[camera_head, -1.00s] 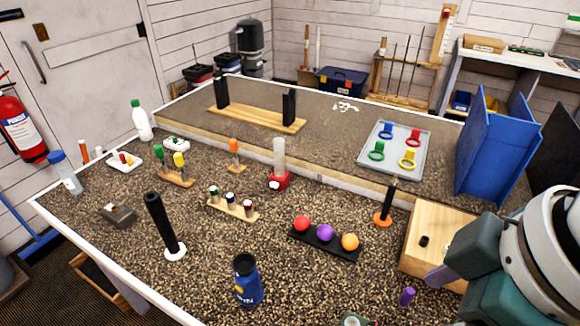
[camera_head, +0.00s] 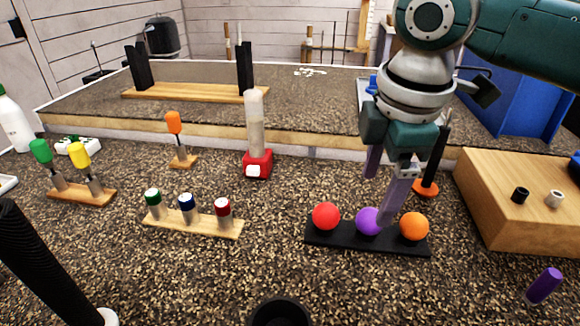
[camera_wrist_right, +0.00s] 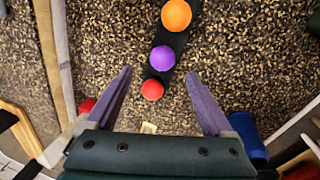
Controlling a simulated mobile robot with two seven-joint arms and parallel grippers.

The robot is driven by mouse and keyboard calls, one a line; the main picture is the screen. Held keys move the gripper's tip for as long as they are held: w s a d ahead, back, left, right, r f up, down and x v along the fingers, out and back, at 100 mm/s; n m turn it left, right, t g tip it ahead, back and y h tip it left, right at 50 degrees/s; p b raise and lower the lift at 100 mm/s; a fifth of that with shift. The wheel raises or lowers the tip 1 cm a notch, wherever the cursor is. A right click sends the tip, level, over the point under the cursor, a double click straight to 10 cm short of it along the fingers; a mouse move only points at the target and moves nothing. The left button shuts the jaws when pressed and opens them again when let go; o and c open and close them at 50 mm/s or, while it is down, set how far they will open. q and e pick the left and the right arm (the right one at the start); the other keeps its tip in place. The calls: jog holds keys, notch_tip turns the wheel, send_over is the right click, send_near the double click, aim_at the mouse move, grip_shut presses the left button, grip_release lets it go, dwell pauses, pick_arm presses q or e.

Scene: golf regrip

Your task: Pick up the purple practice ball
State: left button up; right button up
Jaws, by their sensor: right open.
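The purple practice ball (camera_head: 369,221) sits in the middle of a black holder (camera_head: 340,238), between a red ball (camera_head: 326,216) and an orange ball (camera_head: 414,226). My right gripper (camera_head: 380,198) is open and points down above the holder. One finger overlaps the right side of the purple ball in the head view. In the right wrist view, the purple ball (camera_wrist_right: 163,58) appears just beyond the gap between the open fingertips (camera_wrist_right: 160,73), with nothing held. The red ball (camera_wrist_right: 152,89) shows between the fingers there. My left gripper is out of view.
A wooden block (camera_head: 520,205) stands right of the holder. An orange-based black stand (camera_head: 426,189) is close behind the gripper. A red-based clear tube (camera_head: 257,162) and a wooden rack (camera_head: 193,222) stand left.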

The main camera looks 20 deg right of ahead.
aim_at(370, 213)
jog(key=f, duration=0.4)
jog(key=f+b, duration=0.1)
jog(key=f, duration=0.1)
jog(key=shift+w+d+f, duration=0.15)
jog(key=shift+w+f, duration=0.1)
jog(key=shift+w, duration=0.1)
grip_shut()
dwell(0.3)
jog(key=shift+r, duration=0.1)
